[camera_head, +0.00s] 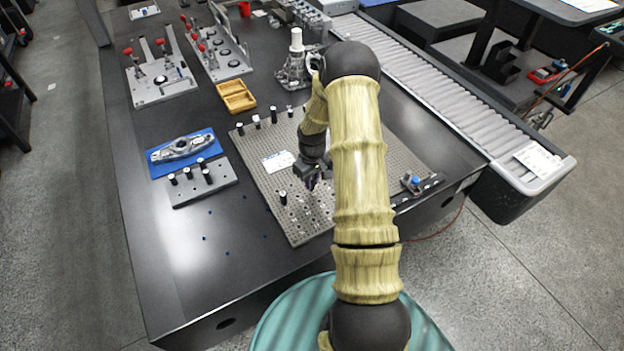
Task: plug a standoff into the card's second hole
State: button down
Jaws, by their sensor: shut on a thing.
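A white card (279,162) with faint print lies on the grey perforated plate (297,232); its holes are too small to count. My gripper (314,184) is low over the plate, to the right of the card. It is shut on what seems to be a standoff, mostly hidden by the fingers. One dark standoff (283,197) with a pale top stands upright on the plate below the card. Several like it stand along the plate's far edge, one of them at the left corner (240,129). A grey block (222,182) at left holds several more standoffs (207,176).
A blue tray (157,171) with a metal part lies behind the block. A wooden box (236,97) and metal fixtures with red knobs (161,84) stand farther back. A roller conveyor (450,98) runs along the right. My arm hides the plate's right middle. The table's front left is mostly bare.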

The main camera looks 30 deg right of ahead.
jog(key=shift+f+b, duration=0.45)
jog(key=shift+f, duration=0.35)
jog(key=c, duration=1.2)
grip_release()
jog(key=shift+r, duration=0.2)
notch_tip(320, 180, up, 17)
